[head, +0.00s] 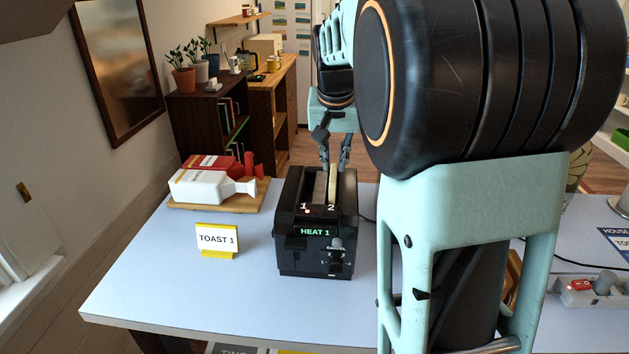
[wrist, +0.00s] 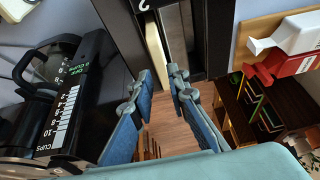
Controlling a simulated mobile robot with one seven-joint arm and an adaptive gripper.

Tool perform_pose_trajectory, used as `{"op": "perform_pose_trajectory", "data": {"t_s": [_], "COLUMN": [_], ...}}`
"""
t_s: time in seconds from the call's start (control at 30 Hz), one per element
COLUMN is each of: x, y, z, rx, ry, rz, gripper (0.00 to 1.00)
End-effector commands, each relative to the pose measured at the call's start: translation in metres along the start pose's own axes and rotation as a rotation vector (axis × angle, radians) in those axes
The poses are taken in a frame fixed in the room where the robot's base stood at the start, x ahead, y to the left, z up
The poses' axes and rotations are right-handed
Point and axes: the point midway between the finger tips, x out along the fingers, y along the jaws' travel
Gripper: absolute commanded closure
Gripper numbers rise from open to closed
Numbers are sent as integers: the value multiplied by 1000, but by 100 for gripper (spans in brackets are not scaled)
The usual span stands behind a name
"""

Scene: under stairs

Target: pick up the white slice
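The black toaster (head: 315,225) stands on the pale blue table with its display reading HEAT 1. A pale cream-white slice (head: 333,184) stands in its slot marked 2, its top edge showing. In the wrist view the slice (wrist: 156,55) is a narrow light strip beside a dark slot that looks empty. My gripper (head: 334,168) is at the far end of the toaster top. In the wrist view my gripper (wrist: 160,80) has its fingers apart, with the near end of the slice roughly between the tips. I cannot tell whether either finger touches it.
A wooden board (head: 262,203) with white and red bag-like packs (head: 205,190) lies left of the toaster. A black appliance with a cup scale (wrist: 75,105) is close at left in the wrist view. The table's front left is clear.

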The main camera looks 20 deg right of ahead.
Motion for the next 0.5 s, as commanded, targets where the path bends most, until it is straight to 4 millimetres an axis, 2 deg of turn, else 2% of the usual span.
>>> {"op": "perform_pose_trajectory", "data": {"t_s": [0.17,0.5], "x": [13,58], "y": [0,-1], "z": [0,-2], "rx": [0,-1], "ry": [0,0], "rz": [0,1], "gripper": [85,85]}}
